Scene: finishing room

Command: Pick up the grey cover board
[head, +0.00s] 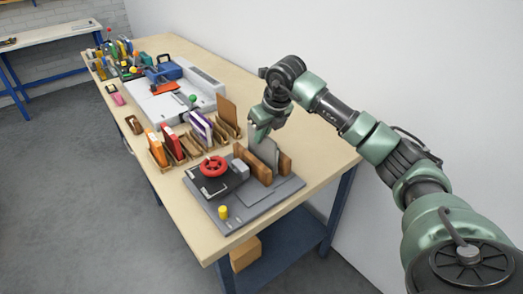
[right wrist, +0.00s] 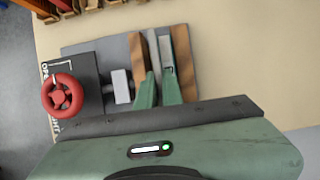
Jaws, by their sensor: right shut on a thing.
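The grey cover board (head: 269,151) stands upright between two brown wooden blocks on a grey base plate, near the front of the workbench. My right gripper (head: 262,131) reaches down to its top edge and is shut on it. In the right wrist view the green fingers (right wrist: 159,84) close around the board (right wrist: 167,50), whose lower part is hidden. I cannot tell whether the board still touches its seat. My left gripper is not in view.
The base plate (head: 252,219) also carries a black block with a red handwheel (head: 213,166) and a yellow knob (head: 223,212). Wooden racks with colored booklets (head: 157,148) stand behind it. A brown board (head: 227,112) stands at the rack's right end. A white wall is at the right.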

